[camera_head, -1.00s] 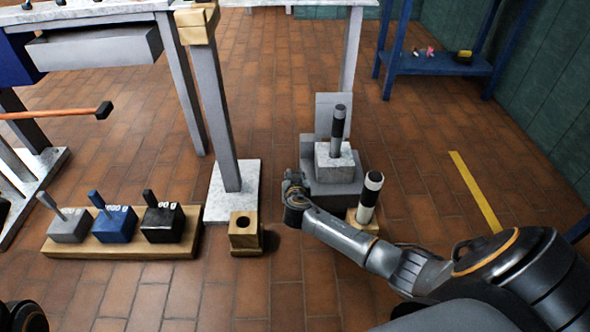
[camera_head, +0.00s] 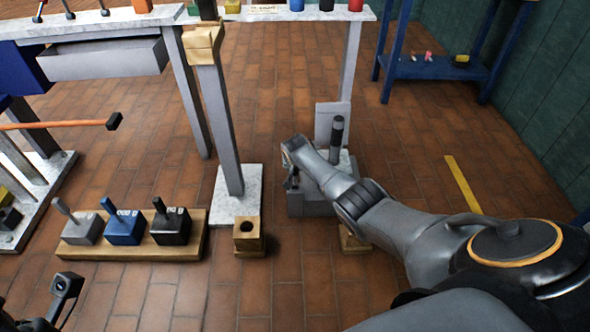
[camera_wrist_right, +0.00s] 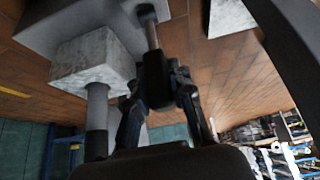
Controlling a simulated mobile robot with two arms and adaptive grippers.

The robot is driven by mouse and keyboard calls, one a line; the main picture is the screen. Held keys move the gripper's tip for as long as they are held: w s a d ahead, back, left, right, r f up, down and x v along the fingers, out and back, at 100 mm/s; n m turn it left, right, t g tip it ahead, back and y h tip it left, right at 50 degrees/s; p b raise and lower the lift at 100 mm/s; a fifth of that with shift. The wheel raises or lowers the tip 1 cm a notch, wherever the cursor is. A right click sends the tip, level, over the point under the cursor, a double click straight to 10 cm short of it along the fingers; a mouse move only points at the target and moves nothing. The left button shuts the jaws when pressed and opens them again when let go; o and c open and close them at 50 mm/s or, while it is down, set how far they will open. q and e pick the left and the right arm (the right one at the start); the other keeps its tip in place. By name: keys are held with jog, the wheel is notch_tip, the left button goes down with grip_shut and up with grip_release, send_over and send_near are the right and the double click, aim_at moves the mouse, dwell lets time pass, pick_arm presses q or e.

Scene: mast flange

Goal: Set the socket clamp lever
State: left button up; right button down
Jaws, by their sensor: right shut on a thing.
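The socket clamp is a grey stepped base (camera_head: 308,207) on the floor, with a pale stone block and a dark-topped upright post (camera_head: 337,135). In the right wrist view the grey base (camera_wrist_right: 75,20), stone block (camera_wrist_right: 95,62) and post (camera_wrist_right: 97,115) stand left of my fingers. A lever with a metal rod (camera_wrist_right: 152,35) and dark grip (camera_wrist_right: 156,75) reaches from the base. My right gripper (camera_wrist_right: 160,95) is shut on that grip; in the head view it (camera_head: 292,182) is at the base's left side, partly hidden. My left gripper (camera_head: 65,287) is at the lower left, its opening unclear.
A wooden board (camera_head: 125,248) with several lever boxes lies at left. A wooden block with a hole (camera_head: 248,236) stands before the grey mast (camera_head: 222,130). Another wooden block (camera_head: 353,241) is mostly behind my right arm. A blue shelf (camera_head: 440,68) stands at the back right.

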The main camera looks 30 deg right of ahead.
jog(key=shift+w, duration=0.15)
dwell(0.3)
jog(key=c, duration=1.2)
grip_release()
jog(key=shift+o, duration=0.2)
jog(key=v, duration=1.2)
jog(key=shift+d, duration=0.15)
